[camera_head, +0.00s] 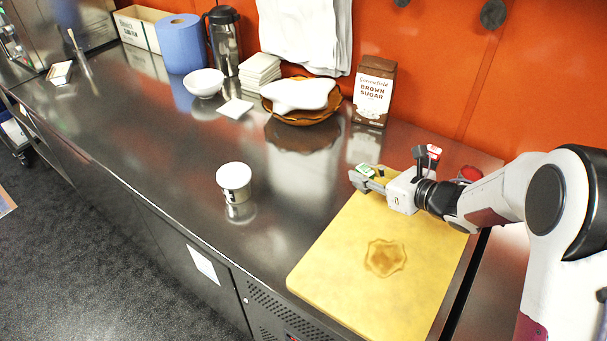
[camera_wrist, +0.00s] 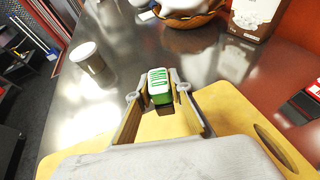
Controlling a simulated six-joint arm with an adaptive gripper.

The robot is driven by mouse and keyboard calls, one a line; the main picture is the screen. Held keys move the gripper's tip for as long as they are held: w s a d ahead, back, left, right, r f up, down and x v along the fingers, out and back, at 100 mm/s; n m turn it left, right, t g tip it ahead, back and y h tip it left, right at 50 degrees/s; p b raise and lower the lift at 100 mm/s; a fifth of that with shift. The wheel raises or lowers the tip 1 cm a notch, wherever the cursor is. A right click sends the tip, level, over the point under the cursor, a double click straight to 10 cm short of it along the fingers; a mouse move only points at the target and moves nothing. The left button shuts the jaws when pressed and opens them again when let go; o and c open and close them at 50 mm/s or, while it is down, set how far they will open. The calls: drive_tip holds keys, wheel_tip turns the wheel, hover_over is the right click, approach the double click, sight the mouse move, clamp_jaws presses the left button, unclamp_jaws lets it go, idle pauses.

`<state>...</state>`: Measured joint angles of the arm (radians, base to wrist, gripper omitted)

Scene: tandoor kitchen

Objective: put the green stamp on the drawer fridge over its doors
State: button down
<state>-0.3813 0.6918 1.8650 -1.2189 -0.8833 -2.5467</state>
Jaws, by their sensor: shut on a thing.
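The green stamp (camera_wrist: 160,86) is a small green and white block held between the fingertips of my gripper (camera_wrist: 162,100) in the wrist view. In the head view the green stamp (camera_head: 367,171) shows at the tips of my gripper (camera_head: 368,180), near the back left edge of the yellow board. The drawer fridge (camera_head: 150,150) is the long steel counter with a shiny top. Its front doors (camera_head: 170,225) face the floor at the lower left, seen at a steep angle.
A yellow cutting board (camera_head: 335,265) with a brown stain lies at the right. A brown sugar pack (camera_head: 374,92), a basket (camera_head: 300,117), a bowl (camera_head: 204,83) and a blue roll (camera_head: 181,45) stand along the back. Much of the front top is clear.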

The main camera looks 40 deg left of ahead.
drive_tip(key=s+a+r+n+g, duration=0.1)
drive_tip(key=s+a+n+g, duration=0.15)
drive_tip(key=a, duration=1.15)
drive_tip(key=w+a+r, duration=0.2)
drive_tip(key=a+r, duration=0.1)
drive_tip(key=a, duration=0.1)
drive_tip(key=shift+w+r+m, duration=0.2)
drive_tip(key=shift+r+m, duration=0.15)
drive_tip(key=shift+r, duration=0.05)
drive_tip(key=shift+f, duration=0.1)
drive_tip(key=shift+f, duration=2.45)
drive_tip(key=shift+f, duration=2.3)
drive_tip(key=shift+f, duration=0.15)
